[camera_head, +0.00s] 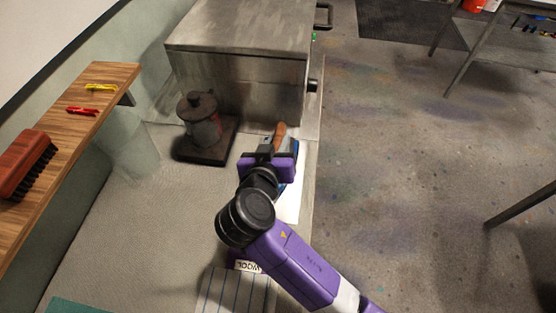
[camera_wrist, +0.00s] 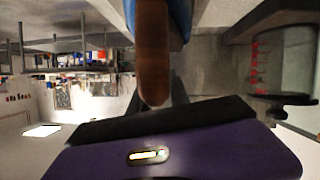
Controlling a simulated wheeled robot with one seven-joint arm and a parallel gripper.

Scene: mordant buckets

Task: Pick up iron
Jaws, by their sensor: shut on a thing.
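A thing with a brown wooden handle (camera_head: 280,132) and a blue part (camera_head: 293,146) is at my gripper (camera_head: 267,155), in front of the grey metal box. My gripper is shut on it. In the wrist view the rounded brown handle (camera_wrist: 153,50) rises between the dark finger parts, with blue beside it at the top. Most of its body is hidden by my gripper, so I cannot tell for certain that it is the iron. A lidded, dark grey-red canister (camera_head: 201,121) stands on a dark plate to the left of my gripper.
The grey metal box (camera_head: 240,55) stands just behind my gripper. A wooden shelf (camera_head: 88,108) at the left holds a brush (camera_head: 26,160) and red and yellow small items. A striped item and a label lie near my arm. Open floor (camera_head: 400,150) lies right.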

